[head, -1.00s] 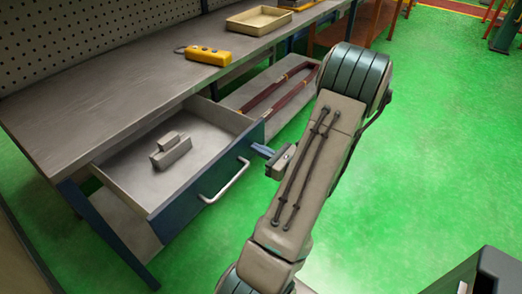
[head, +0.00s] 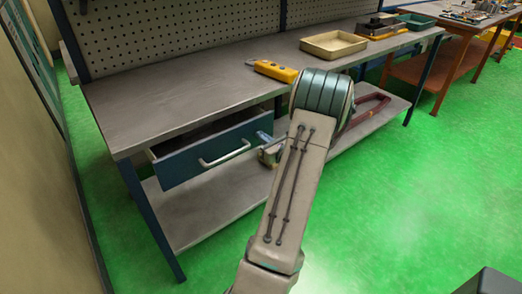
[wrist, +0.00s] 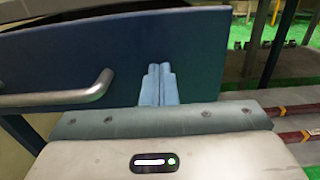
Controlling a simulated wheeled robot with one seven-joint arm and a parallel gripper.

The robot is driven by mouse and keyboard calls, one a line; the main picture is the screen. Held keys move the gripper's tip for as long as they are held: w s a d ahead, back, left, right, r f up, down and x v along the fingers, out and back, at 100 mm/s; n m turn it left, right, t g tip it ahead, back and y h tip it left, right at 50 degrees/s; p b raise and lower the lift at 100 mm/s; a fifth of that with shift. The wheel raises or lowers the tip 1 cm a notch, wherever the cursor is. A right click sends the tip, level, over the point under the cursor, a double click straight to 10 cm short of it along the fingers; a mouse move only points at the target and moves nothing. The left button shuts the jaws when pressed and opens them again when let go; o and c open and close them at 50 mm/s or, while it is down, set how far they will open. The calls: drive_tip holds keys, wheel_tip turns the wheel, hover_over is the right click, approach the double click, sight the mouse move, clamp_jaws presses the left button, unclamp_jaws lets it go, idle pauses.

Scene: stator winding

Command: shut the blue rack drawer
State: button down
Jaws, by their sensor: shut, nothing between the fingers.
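The blue drawer (head: 190,164) sits under the workbench top at its left part. In the head view my gripper (head: 264,137) is at the drawer's right end, partly hidden by my arm.
A yellow handheld device (head: 275,70) and a beige tray (head: 333,44) lie on the workbench top (head: 190,88). The lower shelf (head: 215,205) runs below the drawer. A dark red frame (head: 368,108) lies on it at the right. Green floor in front is open.

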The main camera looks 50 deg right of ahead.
drive_tip(key=x, duration=0.6)
drive_tip(key=shift+w+d+b, duration=0.1)
drive_tip(key=shift+d+b, duration=0.1)
drive_tip(key=shift+b, duration=0.2)
drive_tip(key=shift+w+r, duration=0.15)
drive_tip(key=shift+w, duration=0.1)
drive_tip(key=shift+w+r, duration=0.15)
drive_tip(key=shift+a, duration=0.1)
drive_tip(key=shift+s, duration=0.3)
drive_tip(key=v, duration=1.4)
drive_tip(key=shift+f, duration=0.3)
